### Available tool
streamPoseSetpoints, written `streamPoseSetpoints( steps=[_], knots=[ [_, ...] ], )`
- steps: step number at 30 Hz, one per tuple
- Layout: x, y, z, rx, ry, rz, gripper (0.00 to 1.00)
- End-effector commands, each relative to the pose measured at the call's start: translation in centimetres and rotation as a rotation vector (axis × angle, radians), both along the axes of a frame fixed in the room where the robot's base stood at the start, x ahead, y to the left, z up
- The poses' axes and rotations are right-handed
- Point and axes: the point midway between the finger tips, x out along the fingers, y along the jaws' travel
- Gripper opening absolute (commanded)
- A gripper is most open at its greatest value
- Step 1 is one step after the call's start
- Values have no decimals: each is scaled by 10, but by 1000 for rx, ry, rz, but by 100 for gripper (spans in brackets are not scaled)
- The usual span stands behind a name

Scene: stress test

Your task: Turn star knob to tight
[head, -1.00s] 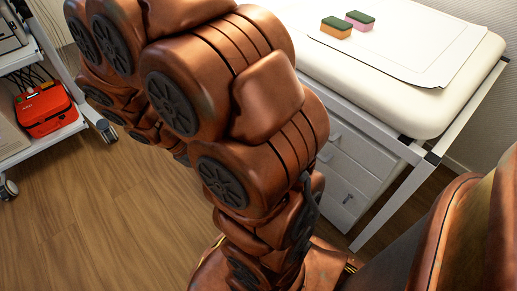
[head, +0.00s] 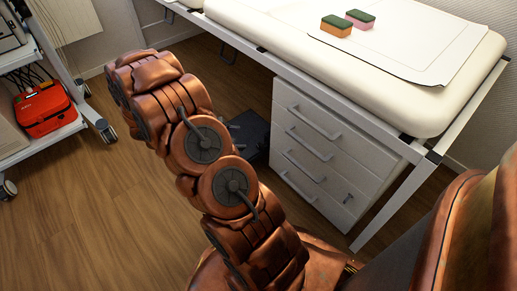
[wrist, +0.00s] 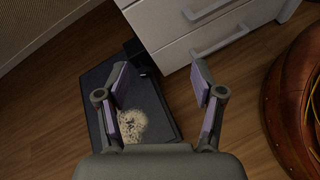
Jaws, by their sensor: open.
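No star knob can be made out in either view. My gripper (wrist: 160,85) is open and empty in the wrist view, its two purple-padded fingers well apart. It faces down over the floor, with a dark flat plate (wrist: 92,80) beneath it. A pale speckled patch (wrist: 133,124) lies on the plate, behind the left finger, and a small black block (wrist: 140,55) is at the plate's edge by the drawers. In the head view, part of the dark plate (head: 250,130) shows behind my arm. My gripper is not clearly visible there.
A white drawer cabinet (head: 318,150) stands under a padded table (head: 390,95). Two sponges, orange-green (head: 336,27) and pink-green (head: 360,19), lie on the table's sheet. The wood floor at lower left is clear.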

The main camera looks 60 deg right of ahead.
Motion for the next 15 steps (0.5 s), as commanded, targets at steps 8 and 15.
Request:
streamPoseSetpoints(
  steps=[8, 15],
  knots=[
    [17, -41, -74, -10, 126, 158, 68],
    [25, -67, -137, -1, 219, 290, 68]
  ],
)
